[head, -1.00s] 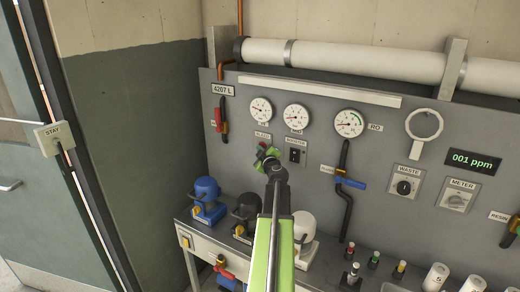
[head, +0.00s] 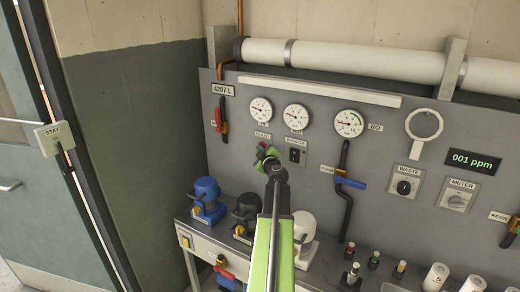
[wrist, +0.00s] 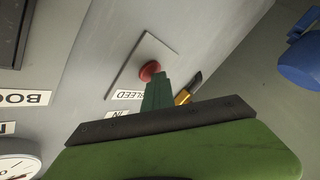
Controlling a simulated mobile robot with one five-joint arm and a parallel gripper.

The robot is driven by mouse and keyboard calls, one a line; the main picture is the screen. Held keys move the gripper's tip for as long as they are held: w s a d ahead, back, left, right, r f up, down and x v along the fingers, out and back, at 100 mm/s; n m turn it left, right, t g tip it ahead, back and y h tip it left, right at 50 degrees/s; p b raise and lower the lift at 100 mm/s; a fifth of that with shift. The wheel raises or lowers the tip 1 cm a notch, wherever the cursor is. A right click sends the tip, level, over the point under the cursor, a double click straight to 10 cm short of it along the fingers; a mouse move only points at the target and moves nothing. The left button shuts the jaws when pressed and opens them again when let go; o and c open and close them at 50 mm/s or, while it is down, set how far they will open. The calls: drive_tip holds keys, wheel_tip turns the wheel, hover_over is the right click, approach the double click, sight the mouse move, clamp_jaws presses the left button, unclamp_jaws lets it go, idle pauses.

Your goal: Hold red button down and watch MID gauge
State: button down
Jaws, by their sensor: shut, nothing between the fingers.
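In the head view my gripper (head: 267,153) is at the panel below the left gauge and mostly hides the button. The middle of three round gauges, apparently the MID gauge (head: 295,117), is in plain view; its needle points left, but the reading is too small to tell.
A left gauge (head: 261,110) and the RO gauge (head: 349,123) flank it. The booster switch (head: 295,152) is close right of my gripper. A blue-handled valve (head: 350,183) is farther right. Blue, black and white housings stand on the bench below.

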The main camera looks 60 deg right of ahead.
drive_tip(key=shift+a, duration=0.95)
drive_tip(key=a, duration=0.5)
idle(0.3)
